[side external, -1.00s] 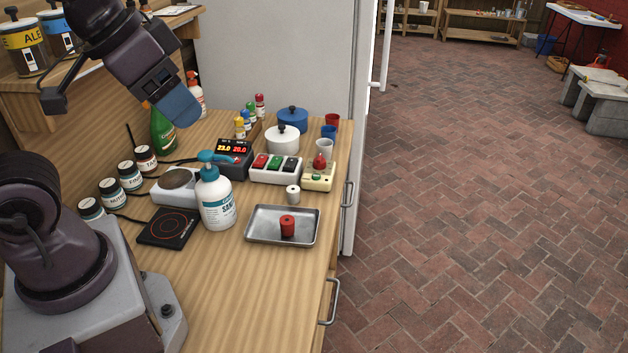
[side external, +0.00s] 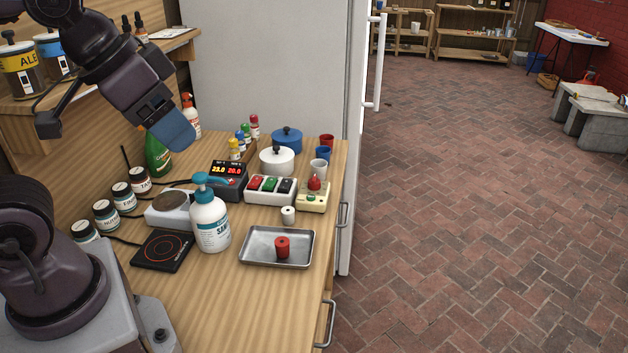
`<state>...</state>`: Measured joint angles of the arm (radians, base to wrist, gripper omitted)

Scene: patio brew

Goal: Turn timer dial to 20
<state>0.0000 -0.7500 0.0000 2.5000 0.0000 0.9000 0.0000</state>
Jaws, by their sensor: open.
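A small cream box (side external: 313,203) with a red knob (side external: 314,184) on top stands at the back right of the bench; it may be the timer with its dial. Its markings are too small to read, so the dial's setting cannot be told. My gripper (side external: 172,132), with a blue tip, hangs in the air at upper left, near the green bottle in the picture and well left of the cream box. It is open and nothing shows in it.
A white switch box (side external: 270,197) and a display unit (side external: 228,168) reading 23.0 and 20.0 stand left of the cream box. A pump bottle (side external: 211,222), a white stopper (side external: 288,215) and a metal tray (side external: 258,258) holding a red stopper (side external: 282,247) are nearer. The bench front is clear.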

